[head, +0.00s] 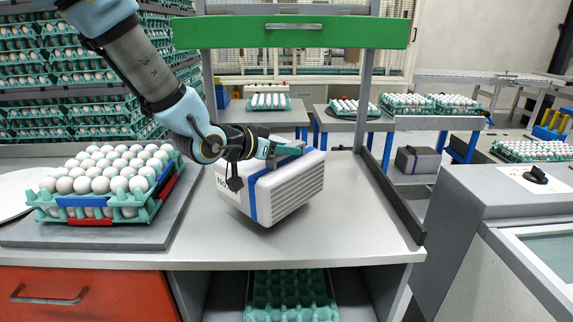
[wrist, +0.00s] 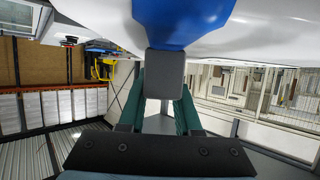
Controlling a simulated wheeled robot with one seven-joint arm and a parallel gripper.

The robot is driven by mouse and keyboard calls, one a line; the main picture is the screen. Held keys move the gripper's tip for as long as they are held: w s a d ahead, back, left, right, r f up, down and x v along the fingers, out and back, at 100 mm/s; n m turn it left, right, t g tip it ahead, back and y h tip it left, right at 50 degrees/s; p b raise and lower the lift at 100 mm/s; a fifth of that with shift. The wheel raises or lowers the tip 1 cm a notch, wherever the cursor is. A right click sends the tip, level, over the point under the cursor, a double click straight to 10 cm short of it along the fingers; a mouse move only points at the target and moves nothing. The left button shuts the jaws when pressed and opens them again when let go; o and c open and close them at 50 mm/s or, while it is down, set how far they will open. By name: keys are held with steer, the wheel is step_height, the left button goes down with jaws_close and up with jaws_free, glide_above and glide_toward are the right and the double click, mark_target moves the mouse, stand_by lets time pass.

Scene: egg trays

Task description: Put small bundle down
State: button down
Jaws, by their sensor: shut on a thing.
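The small bundle (head: 292,190) is a white, ribbed block with a blue band around it, in the middle of the head view. It hangs tilted, with its lower edge close to the grey worktop (head: 345,225); I cannot tell if it touches. My gripper (head: 290,150) is shut on the bundle at its upper edge. In the wrist view, my gripper (wrist: 164,85) has its teal fingers closed at a grey block, with the bundle's blue band (wrist: 180,22) and white surface just beyond. The bundle's far side is hidden.
A teal tray of white eggs (head: 110,180) stands on a grey board at the left. The worktop right of the bundle is clear, up to a dark rail (head: 390,195). A green-fronted shelf (head: 290,32) spans above. Empty teal trays (head: 290,295) lie below the worktop.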

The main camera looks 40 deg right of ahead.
mark_target(284, 162)
steer(key=shift+f, duration=1.8)
steer(key=c, duration=0.6)
jaws_free()
steer(key=shift+f, duration=0.1)
